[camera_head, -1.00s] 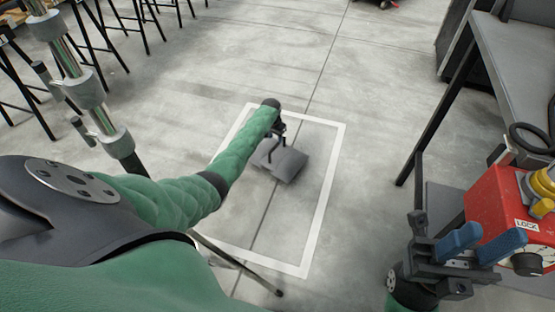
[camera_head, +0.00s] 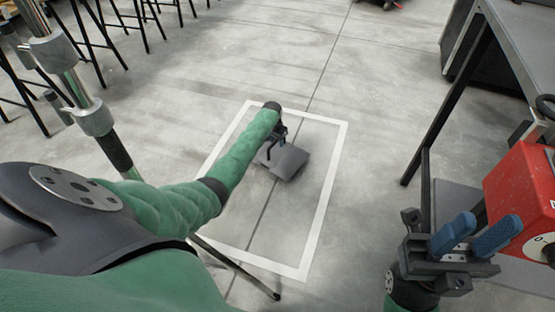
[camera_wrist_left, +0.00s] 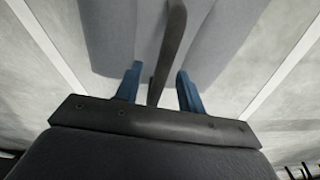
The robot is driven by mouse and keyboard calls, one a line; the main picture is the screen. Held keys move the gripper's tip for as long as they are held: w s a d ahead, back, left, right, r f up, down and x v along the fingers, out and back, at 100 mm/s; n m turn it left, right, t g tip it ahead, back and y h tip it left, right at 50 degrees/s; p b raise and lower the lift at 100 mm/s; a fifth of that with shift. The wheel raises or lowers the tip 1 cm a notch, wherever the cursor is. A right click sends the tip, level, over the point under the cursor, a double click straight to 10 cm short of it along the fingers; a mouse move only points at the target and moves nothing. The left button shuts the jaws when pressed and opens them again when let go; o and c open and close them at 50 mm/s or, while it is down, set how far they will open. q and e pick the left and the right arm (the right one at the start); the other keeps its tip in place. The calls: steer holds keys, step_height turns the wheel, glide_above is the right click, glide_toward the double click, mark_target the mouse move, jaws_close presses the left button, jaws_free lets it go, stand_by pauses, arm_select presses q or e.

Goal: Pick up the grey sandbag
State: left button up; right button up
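The grey sandbag (camera_head: 287,163) lies on the concrete floor inside a white painted rectangle. My left gripper (camera_head: 277,137) is just above it in the head view. In the left wrist view the sandbag (camera_wrist_left: 225,30) fills the upper middle, and its dark strap handle (camera_wrist_left: 172,50) runs down between the two blue fingers of my left gripper (camera_wrist_left: 159,88). Those fingers stand apart with gaps beside the strap, so the gripper is open around it. My right gripper (camera_head: 475,236) is at the lower right, its blue fingers apart with nothing between them.
A red box (camera_head: 520,200) is at the right edge, close to my right gripper. A metal table (camera_head: 520,45) with dark legs stands at the right. Several black stool legs (camera_head: 110,25) are at the upper left.

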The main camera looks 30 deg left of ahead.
arm_select(q)
steer(key=shift+f, duration=0.45)
steer(key=shift+r, duration=0.1)
jaws_close()
stand_by(1.0)
steer(key=shift+w+a+r, duration=0.1)
steer(key=shift+w+r, duration=0.05)
steer(key=shift+w, duration=0.05)
